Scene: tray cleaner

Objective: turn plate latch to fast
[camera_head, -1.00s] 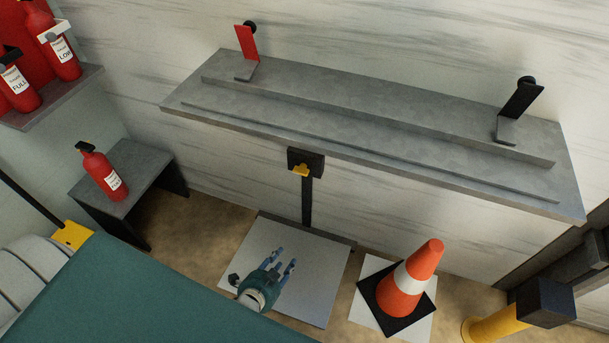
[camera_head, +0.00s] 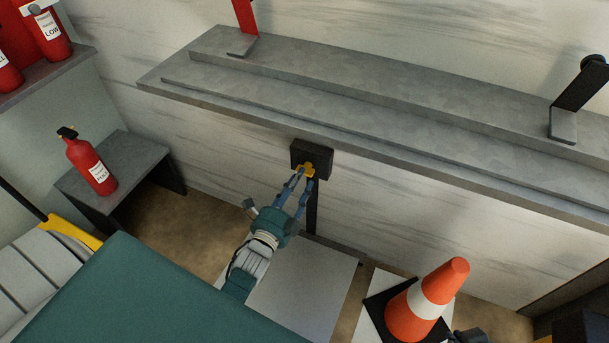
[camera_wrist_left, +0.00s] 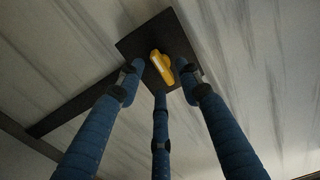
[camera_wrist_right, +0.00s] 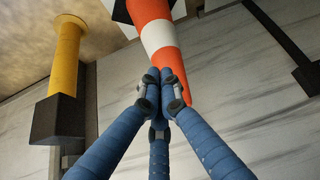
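The plate latch is a small yellow handle (camera_head: 307,169) on a black square plate (camera_head: 323,158), mounted on the wall under the grey shelf. In the left wrist view the yellow handle (camera_wrist_left: 161,68) lies tilted on its dark plate (camera_wrist_left: 180,36). My left gripper (camera_head: 302,181) is right at the latch. Its fingers (camera_wrist_left: 161,75) are spread around the handle, with visible gaps on both sides; contact cannot be told. My right gripper (camera_wrist_right: 164,80) has its fingertips together and nothing visible in them. Only a bit of it may show at the head view's lower right edge.
The grey shelf (camera_head: 400,165) overhangs the latch. An orange and white cone (camera_head: 422,310) stands on the floor to the right. A red extinguisher (camera_head: 88,160) stands on a low grey bench (camera_head: 125,160) at left. A pale floor plate (camera_head: 305,290) lies below the latch.

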